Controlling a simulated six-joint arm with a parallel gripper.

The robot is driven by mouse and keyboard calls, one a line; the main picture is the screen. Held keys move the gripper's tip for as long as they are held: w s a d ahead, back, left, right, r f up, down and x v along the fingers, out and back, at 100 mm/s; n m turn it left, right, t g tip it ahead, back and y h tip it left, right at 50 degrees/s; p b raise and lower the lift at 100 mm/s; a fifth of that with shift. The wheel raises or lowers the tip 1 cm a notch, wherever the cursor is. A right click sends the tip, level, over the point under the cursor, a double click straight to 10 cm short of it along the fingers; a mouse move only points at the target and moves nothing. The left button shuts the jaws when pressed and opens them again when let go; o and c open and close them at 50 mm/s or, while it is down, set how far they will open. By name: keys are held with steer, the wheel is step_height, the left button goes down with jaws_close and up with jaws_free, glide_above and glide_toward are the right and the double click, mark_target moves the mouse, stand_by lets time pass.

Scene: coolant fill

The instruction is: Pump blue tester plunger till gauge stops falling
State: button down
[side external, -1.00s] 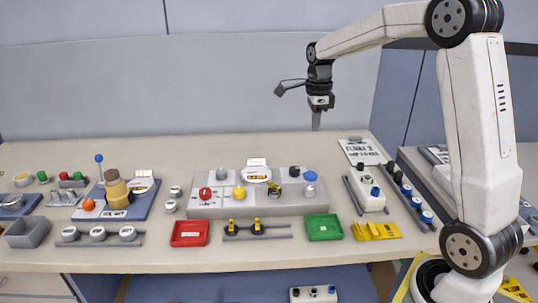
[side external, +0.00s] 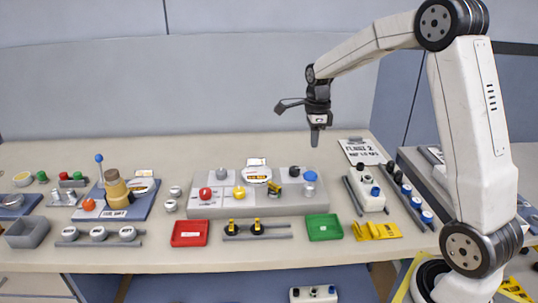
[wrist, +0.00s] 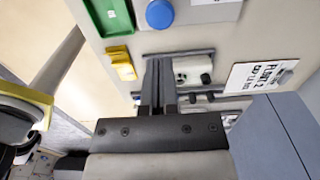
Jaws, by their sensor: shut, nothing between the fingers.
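The blue-capped plunger (side external: 310,177) stands upright at the right end of a long grey console (side external: 225,211). A round white gauge (side external: 258,174) sits in the middle of that console; its reading is too small to make out. My gripper (side external: 315,142) points down in the air above and behind the blue plunger, apart from it. Its fingers are shut and empty. In the wrist view, the blue cap (wrist: 160,14) lies at the top edge, beyond the closed fingertips (wrist: 158,62).
The console also bears a red knob (side external: 205,194), a yellow knob (side external: 239,193) and other fittings. A green tray (side external: 324,227) and red tray (side external: 190,233) lie in front. A small control box (side external: 368,192) is to the right. A blue-based unit (side external: 117,211) stands left.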

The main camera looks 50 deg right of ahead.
mark_target(312, 174)
step_height(312, 174, down, 9)
stand_by(0.5)
steer(key=shift+f, duration=0.1)
steer(key=shift+f, duration=1.4)
steer(key=shift+s, duration=0.1)
step_height(312, 174, up, 14)
steer(key=shift+r, duration=0.25)
stand_by(1.3)
step_height(312, 174, up, 2)
steer(key=shift+r, duration=0.25)
